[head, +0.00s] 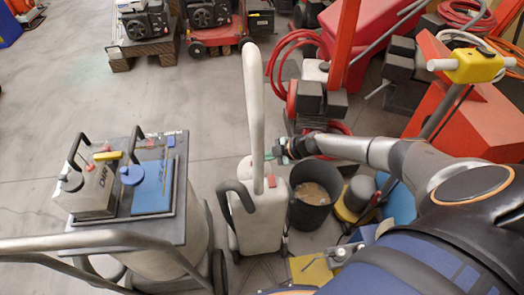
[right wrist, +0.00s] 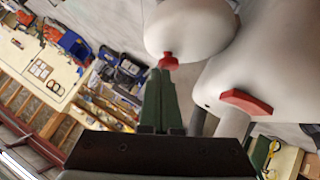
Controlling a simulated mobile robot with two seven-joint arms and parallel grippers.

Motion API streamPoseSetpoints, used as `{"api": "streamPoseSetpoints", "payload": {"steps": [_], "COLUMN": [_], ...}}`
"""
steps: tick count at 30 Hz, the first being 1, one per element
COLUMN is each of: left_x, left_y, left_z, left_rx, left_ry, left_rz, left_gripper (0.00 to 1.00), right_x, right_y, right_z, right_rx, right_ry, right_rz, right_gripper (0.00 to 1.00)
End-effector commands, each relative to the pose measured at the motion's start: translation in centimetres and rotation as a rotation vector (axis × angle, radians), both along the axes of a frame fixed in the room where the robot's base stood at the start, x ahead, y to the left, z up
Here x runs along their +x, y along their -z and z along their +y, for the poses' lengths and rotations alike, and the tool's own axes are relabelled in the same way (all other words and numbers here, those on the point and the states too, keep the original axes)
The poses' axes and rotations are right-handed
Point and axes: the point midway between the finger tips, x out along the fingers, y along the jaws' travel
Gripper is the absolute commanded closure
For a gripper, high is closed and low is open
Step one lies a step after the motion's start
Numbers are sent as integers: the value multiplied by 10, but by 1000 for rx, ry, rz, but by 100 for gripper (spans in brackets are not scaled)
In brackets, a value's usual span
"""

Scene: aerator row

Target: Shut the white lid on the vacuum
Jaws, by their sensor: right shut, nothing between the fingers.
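The white vacuum (head: 256,222) stands on the floor at the middle of the head view. My right gripper (head: 271,155) reaches in from the right, next to the lid's base. Its green fingers (right wrist: 161,75) are shut and empty, close below the red tip; I cannot tell if they touch. My left gripper is not in view.
A black bucket (head: 315,205) stands just right of the vacuum. A large grey machine (head: 155,230) with a blue-topped lid is at its left. Red machines (head: 475,125) crowd the right. Open floor (head: 130,95) lies behind on the left.

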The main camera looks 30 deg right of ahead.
Motion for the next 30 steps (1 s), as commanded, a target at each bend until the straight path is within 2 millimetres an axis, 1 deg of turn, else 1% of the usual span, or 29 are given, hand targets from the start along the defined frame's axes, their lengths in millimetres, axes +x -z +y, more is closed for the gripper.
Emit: {"api": "streamPoseSetpoints", "payload": {"steps": [1, 8, 13, 22, 30], "left_x": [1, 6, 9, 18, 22], "left_y": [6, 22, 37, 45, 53], "left_z": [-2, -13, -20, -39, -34], "left_rx": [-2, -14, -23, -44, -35], "left_ry": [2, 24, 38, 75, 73], "left_rz": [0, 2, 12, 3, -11], "left_gripper": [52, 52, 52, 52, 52], "right_x": [7, 21, 30, 39, 45], "right_y": [4, 18, 26, 37, 42], "right_z": [-2, -9, -13, -19, -21], "right_rx": [14, 87, 134, 132, 133], "right_ry": [0, 1, 3, 0, 0], "right_rz": [32, 181, 276, 274, 272], "right_gripper": [100, 100, 100, 100, 100]}}
